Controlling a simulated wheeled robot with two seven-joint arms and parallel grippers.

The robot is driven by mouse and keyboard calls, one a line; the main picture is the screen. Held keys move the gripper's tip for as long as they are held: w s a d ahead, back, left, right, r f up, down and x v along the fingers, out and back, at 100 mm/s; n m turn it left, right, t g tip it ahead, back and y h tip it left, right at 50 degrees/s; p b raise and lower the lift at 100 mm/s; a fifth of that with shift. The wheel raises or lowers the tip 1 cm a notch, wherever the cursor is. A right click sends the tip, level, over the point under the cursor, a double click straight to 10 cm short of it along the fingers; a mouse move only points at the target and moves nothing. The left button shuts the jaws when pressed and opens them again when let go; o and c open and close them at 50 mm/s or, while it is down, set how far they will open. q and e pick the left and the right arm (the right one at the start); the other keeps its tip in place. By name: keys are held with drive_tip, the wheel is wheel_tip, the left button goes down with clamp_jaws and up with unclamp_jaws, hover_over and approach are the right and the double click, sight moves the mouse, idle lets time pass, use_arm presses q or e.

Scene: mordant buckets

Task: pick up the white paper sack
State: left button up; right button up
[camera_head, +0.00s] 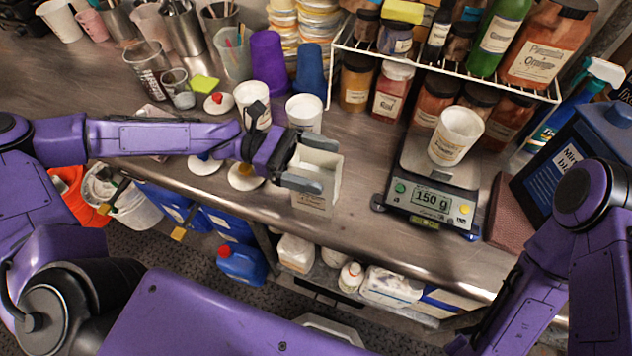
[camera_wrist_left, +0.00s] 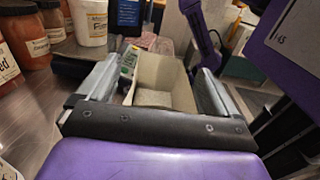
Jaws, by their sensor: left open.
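The white paper sack (camera_head: 312,204) stands upright and open-topped near the front edge of the steel bench, with print on its front. My left gripper (camera_head: 326,165) is open, with one finger at the sack's far side and the other across its near side. In the left wrist view, the sack (camera_wrist_left: 162,75) shows its open mouth between the two spread fingers (camera_wrist_left: 155,95). I cannot tell whether either finger touches the paper. The gripper hides part of the sack's rim. My right arm shows at the right, but its gripper is out of view.
A scale (camera_head: 432,190) reading 150 g bears a white cup (camera_head: 455,136) to the right of the sack. White tubs (camera_head: 303,113) stand just behind it. A wire rack (camera_head: 440,68) with jars is at the back. Bare bench lies between sack and scale.

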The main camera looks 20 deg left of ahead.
use_arm(q)
drive_tip(key=c, duration=1.6)
